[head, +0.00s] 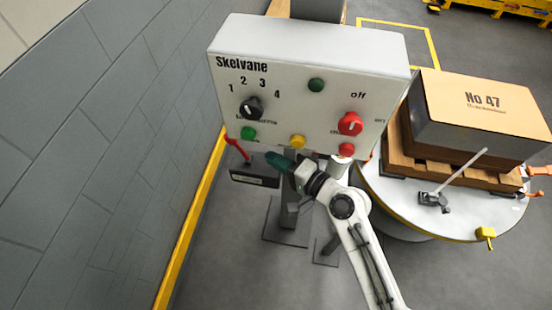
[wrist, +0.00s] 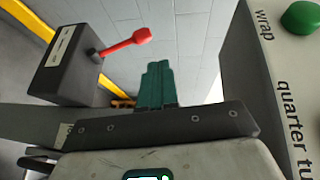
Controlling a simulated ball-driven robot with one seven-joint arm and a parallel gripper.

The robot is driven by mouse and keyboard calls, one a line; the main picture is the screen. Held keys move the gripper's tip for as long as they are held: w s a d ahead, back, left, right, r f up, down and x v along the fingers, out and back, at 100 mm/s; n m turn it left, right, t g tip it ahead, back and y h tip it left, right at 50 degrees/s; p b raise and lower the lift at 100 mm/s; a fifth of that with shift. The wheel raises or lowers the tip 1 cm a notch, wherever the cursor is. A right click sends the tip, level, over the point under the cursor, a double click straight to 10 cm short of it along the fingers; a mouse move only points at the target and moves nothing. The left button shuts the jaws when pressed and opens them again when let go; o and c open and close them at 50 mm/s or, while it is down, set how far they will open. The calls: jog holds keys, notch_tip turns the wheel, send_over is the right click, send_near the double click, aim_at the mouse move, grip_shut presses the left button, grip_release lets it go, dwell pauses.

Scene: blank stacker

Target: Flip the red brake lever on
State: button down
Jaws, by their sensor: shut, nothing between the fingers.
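The red brake lever (head: 236,147) sticks up from a dark box (head: 255,177) below the left end of the control panel in the head view. In the wrist view the lever (wrist: 126,43) has a red shaft and knob and leans right from its dark box (wrist: 68,66). My gripper (head: 277,160) has green fingers and is just right of the lever, under the panel.
The grey control panel (head: 300,50) with a black dial, a red knob and several buttons hangs directly above my gripper. A grey wall (head: 100,120) is at the left. A round turntable (head: 400,205) at the right bears a pallet and a carton (head: 480,110).

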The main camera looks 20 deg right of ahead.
dwell(0.3)
jog(key=s+d+f+n+g+h, duration=0.2)
jog(key=s+f+n+g, duration=0.2)
jog(key=s, duration=0.3)
jog(key=s+d+f+n+g+h, duration=0.1)
jog(key=s+f+n+g, duration=0.35)
jog(key=s, duration=0.25)
jog(key=s+d+r+n+g+h, duration=0.1)
jog(key=s+d+g+h, duration=0.3)
jog(key=s+d, duration=0.4)
jog(key=s+n+g, duration=0.1)
jog(key=s, duration=0.4)
jog(key=shift+r+n+h, duration=0.3)
jog(key=shift+n, duration=0.05)
jog(key=shift+d, duration=0.1)
